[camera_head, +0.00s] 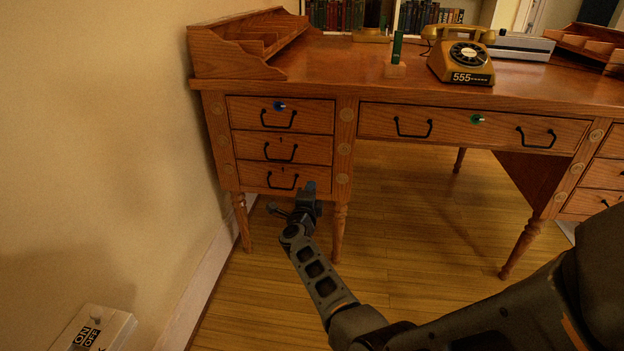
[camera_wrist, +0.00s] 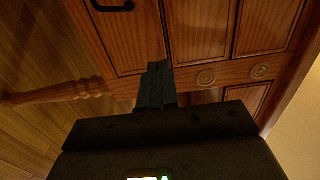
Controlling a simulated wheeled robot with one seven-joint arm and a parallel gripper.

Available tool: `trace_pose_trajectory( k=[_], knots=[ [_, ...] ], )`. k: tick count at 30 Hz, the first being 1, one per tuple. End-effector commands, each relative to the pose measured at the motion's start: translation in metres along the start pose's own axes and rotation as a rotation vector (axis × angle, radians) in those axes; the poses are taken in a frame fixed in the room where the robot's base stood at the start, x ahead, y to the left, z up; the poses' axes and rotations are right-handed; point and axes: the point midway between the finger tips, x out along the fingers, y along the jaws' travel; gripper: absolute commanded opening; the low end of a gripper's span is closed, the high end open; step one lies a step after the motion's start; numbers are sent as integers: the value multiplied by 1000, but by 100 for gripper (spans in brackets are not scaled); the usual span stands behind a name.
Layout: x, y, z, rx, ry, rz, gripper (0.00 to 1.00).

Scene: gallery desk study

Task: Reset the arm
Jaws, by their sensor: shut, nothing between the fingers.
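My gripper (camera_head: 309,188) is at the end of my extended arm, low in front of the left drawer stack of the wooden desk (camera_head: 345,150). It is near the bottom left drawer (camera_head: 255,176) and the desk leg. In the wrist view my gripper (camera_wrist: 157,72) has its two fingers together, with nothing between them, pointing at the desk front. Whether the fingertips touch the wood I cannot tell. The drawers on the left look closed.
A telephone (camera_head: 462,60) and a green item on a small block (camera_head: 396,58) stand on the desktop. A wall (camera_head: 100,130) runs close along the left. A box marked ON/OFF (camera_head: 95,328) is at the lower left. Open floor (camera_head: 400,220) lies under the desk.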

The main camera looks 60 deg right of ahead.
Motion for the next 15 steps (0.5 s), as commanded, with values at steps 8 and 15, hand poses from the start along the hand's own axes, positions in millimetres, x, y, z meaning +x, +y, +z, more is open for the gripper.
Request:
trace_pose_trajectory(
  k=[8, 15],
  knots=[
    [-44, -2, 0, -2, -3, 1, 0],
    [-58, -1, 0, -1, -1, 0, 0]
  ],
)
